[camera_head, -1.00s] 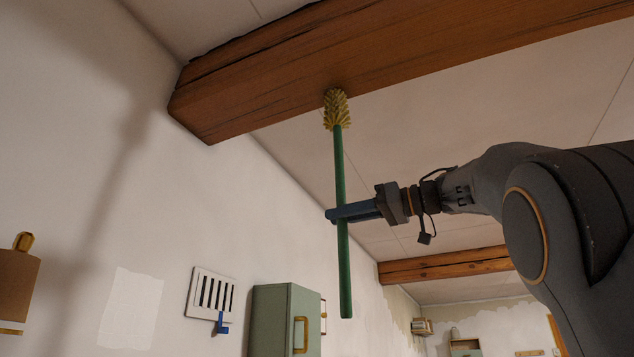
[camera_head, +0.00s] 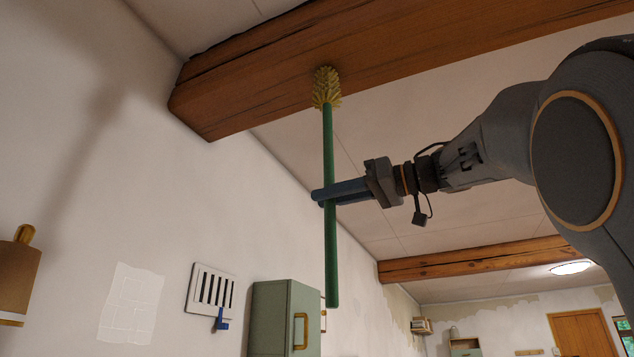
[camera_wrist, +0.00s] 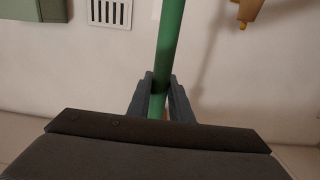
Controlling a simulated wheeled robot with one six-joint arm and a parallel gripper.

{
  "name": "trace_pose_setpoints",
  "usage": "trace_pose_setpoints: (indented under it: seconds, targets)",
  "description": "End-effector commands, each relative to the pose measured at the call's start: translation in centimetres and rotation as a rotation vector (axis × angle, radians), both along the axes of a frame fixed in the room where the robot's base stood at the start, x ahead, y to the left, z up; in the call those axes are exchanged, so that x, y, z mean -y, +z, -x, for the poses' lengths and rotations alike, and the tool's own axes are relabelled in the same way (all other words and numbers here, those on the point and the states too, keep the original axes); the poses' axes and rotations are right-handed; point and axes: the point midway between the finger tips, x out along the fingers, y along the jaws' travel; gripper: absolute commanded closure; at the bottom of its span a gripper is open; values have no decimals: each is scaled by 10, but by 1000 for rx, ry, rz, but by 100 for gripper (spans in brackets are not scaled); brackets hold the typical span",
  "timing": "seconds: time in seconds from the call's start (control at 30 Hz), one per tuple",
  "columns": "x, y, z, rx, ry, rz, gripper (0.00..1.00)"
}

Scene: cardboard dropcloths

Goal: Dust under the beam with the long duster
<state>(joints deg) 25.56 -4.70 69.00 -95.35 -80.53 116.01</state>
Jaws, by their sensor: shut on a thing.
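The long duster has a green handle (camera_head: 330,235) and a yellow bristle head (camera_head: 327,88). It stands nearly upright, bristles at the top. My gripper (camera_head: 322,195) is shut on the middle of the handle. The wrist view also shows the handle (camera_wrist: 170,40) between the two fingers (camera_wrist: 160,98). The wooden beam (camera_head: 230,100) runs along the ceiling from the left toward the upper right. In the head view the bristle head overlaps the beam's lower part; I cannot tell whether it touches.
A green cabinet (camera_head: 285,315) and a white vent grille (camera_head: 212,290) with a blue lever are on the wall, lower left. A brown and gold fixture (camera_head: 18,275) hangs at far left. A second beam (camera_head: 470,260) crosses farther back. The air around the duster looks clear.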

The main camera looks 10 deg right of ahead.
Motion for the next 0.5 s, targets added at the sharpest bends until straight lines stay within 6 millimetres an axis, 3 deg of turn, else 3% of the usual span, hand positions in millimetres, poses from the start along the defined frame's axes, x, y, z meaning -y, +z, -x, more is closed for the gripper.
trace_pose_setpoints:
  seconds: [0.3,0.5]
  targets:
    - [-27,4,37,4,3,1,100]
    - [-33,5,44,5,2,0,100]
